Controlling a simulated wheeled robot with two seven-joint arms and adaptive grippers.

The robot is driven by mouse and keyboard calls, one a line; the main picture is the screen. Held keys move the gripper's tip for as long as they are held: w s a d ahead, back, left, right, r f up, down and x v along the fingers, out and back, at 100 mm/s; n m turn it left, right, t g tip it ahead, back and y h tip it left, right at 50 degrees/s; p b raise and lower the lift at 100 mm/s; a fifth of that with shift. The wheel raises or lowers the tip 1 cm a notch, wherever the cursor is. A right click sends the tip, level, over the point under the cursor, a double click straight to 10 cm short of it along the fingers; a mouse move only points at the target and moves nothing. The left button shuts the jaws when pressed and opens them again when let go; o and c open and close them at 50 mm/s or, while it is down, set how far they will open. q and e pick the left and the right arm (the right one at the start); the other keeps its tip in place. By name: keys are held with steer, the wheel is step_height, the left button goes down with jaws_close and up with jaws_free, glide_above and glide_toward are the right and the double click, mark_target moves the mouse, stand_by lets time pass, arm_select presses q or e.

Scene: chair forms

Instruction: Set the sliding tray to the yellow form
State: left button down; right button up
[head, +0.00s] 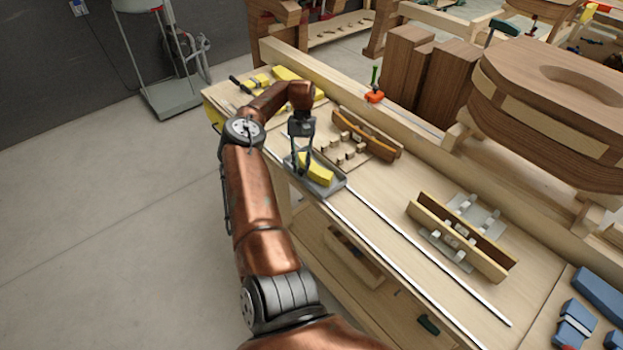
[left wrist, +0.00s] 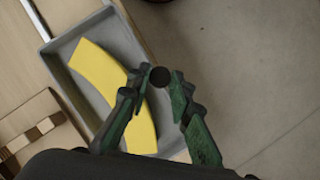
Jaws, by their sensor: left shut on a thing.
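The grey sliding tray (head: 327,190) sits at the left part of two pale rails (head: 400,250) on the bench. A curved yellow piece (head: 316,170) lies in it. In the left wrist view the tray (left wrist: 68,47) and yellow piece (left wrist: 95,70) show left of the fingers. My left gripper (head: 299,168) is at the tray's near side. In the left wrist view its green fingertips (left wrist: 162,82) are shut on a round black knob (left wrist: 160,76). Yellow forms (head: 285,74) stand at the bench's far left end, partly behind my arm. My right gripper is not in view.
A wooden form with small blocks (head: 365,135) stands behind the tray. Another two-walled wooden form (head: 460,237) stands to the right, beyond the rails. Blue forms (head: 575,325) are at the lower right. The rails right of the tray are clear.

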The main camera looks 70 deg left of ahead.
arm_select(q)
steer(key=shift+s+a+b, duration=0.2)
steer(key=shift+a+b, duration=0.1)
steer(key=shift+a, duration=0.25)
steer(key=shift+s+a+b, duration=0.2)
steer(key=shift+a+b, duration=0.1)
steer(key=shift+a, duration=0.2)
steer(key=c, duration=2)
jaws_free()
step_height(320, 180, up, 10)
steer(key=shift+f, duration=0.1)
